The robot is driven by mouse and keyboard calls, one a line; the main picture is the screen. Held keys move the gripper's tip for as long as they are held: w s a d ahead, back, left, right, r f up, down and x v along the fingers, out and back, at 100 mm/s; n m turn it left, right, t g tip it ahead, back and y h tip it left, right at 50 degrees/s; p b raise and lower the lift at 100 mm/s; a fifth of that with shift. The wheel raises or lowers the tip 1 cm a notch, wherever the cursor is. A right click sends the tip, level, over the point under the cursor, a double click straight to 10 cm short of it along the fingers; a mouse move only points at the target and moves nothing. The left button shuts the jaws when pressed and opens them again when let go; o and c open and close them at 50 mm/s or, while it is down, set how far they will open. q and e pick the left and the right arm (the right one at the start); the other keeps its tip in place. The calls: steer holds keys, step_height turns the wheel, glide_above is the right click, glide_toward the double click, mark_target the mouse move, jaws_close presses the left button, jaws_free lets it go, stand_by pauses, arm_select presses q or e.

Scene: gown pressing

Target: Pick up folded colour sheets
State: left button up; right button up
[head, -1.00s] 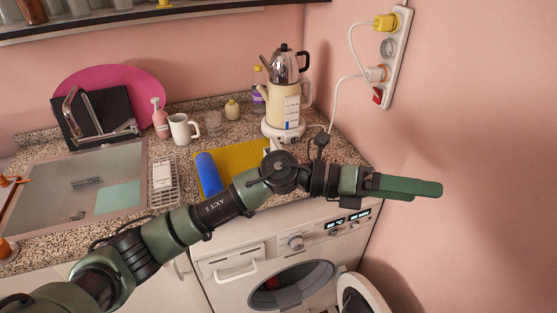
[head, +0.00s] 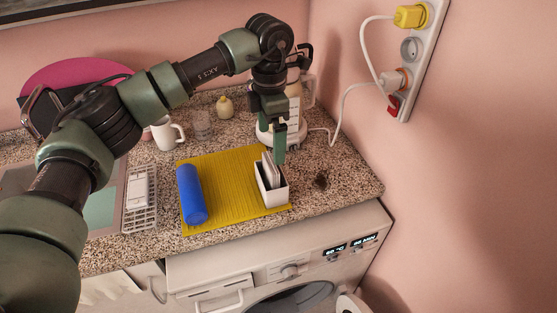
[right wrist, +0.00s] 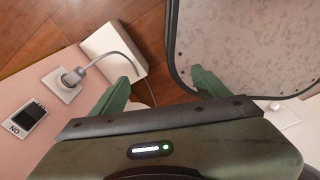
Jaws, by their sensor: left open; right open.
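The folded sheets (head: 268,172) stand upright in a small white box (head: 275,197) at the right side of the yellow mat (head: 228,215) in the head view. They look pale, and their colours are hard to tell. My left gripper (head: 279,157) points down just behind and above the box, close to the sheets. Its fingers overlap in this view, and nothing shows held in it. Whether it touches the sheets cannot be told. My right gripper (right wrist: 162,84) shows in the right wrist view with its fingers apart and nothing between them, away from the counter.
A blue roll (head: 191,194) lies on the mat's left. A white kettle base (head: 284,133) stands behind the left gripper. A mug (head: 167,133) and glass (head: 202,126) stand farther back. The right wrist view shows a wall socket (right wrist: 70,82) with a plugged cable.

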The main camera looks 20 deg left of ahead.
mark_target(271, 162)
arm_select(q)
steer(key=s+f+p, duration=0.1)
steer(key=s+f, duration=0.1)
steer(key=shift+s+d+p, duration=0.1)
steer(key=shift+s+p, duration=0.2)
steer(key=shift+p, duration=0.05)
steer(key=f+p, duration=0.1)
steer(key=f, duration=0.1)
steer(key=w+f, duration=0.1)
steer(key=f, duration=0.1)
steer(key=shift+d+f+p, duration=0.1)
steer(key=shift+f+p, duration=0.05)
steer(key=shift+p, duration=0.2)
steer(key=shift+s+f, duration=0.15)
steer(key=shift+f, duration=0.1)
steer(key=shift+c, duration=0.7)
steer(key=c, duration=1)
steer(key=shift+c, duration=1.1)
arm_select(e)
steer(key=r, duration=0.1)
steer(key=s+r, duration=0.1)
steer(key=r, duration=0.1)
steer(key=shift+r, duration=0.25)
arm_select(q)
steer(key=shift+r, duration=0.1)
